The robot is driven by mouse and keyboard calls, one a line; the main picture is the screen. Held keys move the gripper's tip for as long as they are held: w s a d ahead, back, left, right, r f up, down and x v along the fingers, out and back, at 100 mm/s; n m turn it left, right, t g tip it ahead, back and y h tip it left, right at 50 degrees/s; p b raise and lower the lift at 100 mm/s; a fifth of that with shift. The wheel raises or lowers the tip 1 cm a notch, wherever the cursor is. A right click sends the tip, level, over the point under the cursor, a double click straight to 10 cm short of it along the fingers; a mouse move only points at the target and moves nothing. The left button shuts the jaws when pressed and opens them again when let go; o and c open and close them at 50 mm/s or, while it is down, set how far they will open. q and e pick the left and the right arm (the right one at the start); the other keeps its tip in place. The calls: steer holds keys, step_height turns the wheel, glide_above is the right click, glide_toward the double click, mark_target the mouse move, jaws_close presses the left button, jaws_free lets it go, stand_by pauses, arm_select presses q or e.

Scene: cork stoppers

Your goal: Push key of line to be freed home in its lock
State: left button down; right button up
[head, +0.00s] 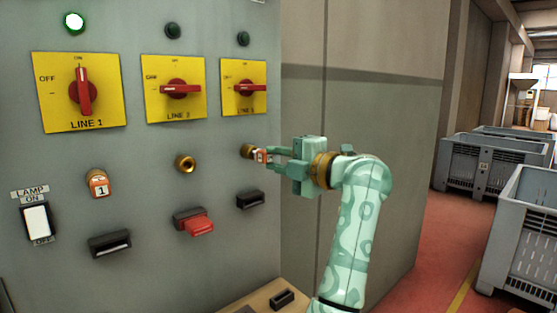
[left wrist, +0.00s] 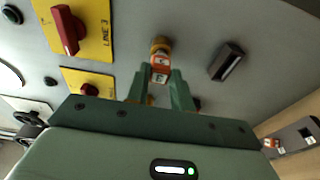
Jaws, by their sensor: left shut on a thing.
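My left gripper (head: 268,157) is shut on a small key with a red-and-white tag (head: 262,156) at the right-hand brass lock (head: 246,151). In the left wrist view the key's tag (left wrist: 159,68) sits between the fingertips (left wrist: 160,82), in line with the brass lock (left wrist: 161,44). The key's shaft is hidden, so I cannot tell how deep it is. A key tagged 1 (head: 99,185) is at the left lock. The middle lock (head: 186,163) is empty. The LINE 1 switch (head: 83,92) stands upright; the middle (head: 180,89) and right (head: 248,87) switches lie crosswise. My right gripper is not in view.
The lamp (head: 75,21) above LINE 1 is lit; the other two look dark. Black holders (head: 110,243) (head: 250,199) project below the locks, and the middle one has a red piece (head: 197,226). A wooden shelf (head: 262,296) is below. Grey crates (head: 490,163) stand at right.

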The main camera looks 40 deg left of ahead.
arm_select(q)
steer(key=shift+w+a+p, duration=0.1)
steer(key=shift+a+p, duration=0.2)
steer(key=shift+a, duration=0.5)
steer(key=c, duration=1.1)
jaws_free()
steer(key=shift+c, duration=0.2)
steer(key=w+d+p, duration=0.1)
steer(key=d+p, duration=0.1)
steer(key=d, duration=1.4)
steer(key=shift+d, duration=0.2)
